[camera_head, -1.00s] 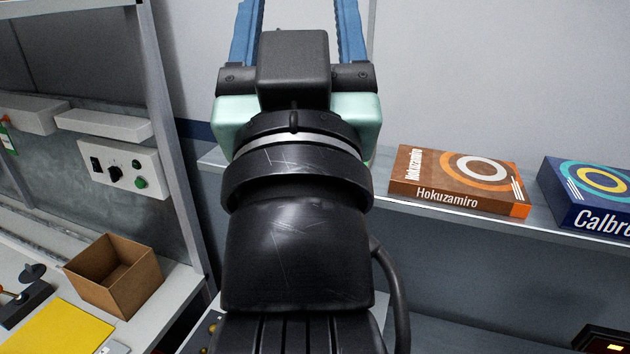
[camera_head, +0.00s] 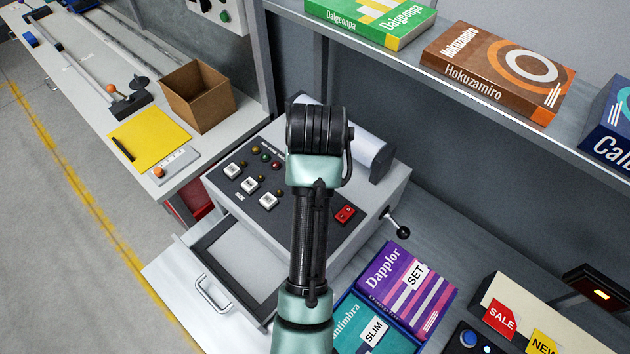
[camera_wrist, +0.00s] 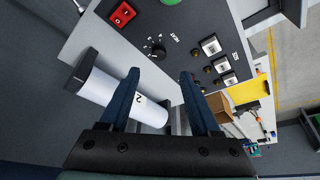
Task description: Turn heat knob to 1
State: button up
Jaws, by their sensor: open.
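The heat knob (camera_wrist: 157,50) is a small black knob with light tick marks around it and a HEAT label beside it. It is on the machine's dark panel (camera_wrist: 190,22) in the wrist view, and its pointer setting is too small to read. My gripper (camera_wrist: 159,74) is open, with two blue fingers spread and nothing visible between them. The knob appears just beyond the fingertips, roughly between them, and apart from them. In the head view the machine (camera_head: 375,215) stands at the centre, but my arm hides the knob and the gripper is not visible.
A red switch (camera_wrist: 122,14) and several white buttons (camera_wrist: 211,45) flank the knob. Boxes (camera_head: 405,285) sit to the machine's right. A shelf (camera_head: 470,85) with boxes runs above; a brown carton (camera_head: 198,97) stands left.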

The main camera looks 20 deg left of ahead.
jog(key=p+x, duration=0.1)
jog(key=x, duration=0.7)
jog(key=shift+w+f, duration=0.2)
jog(key=shift+f, duration=0.2)
grip_shut()
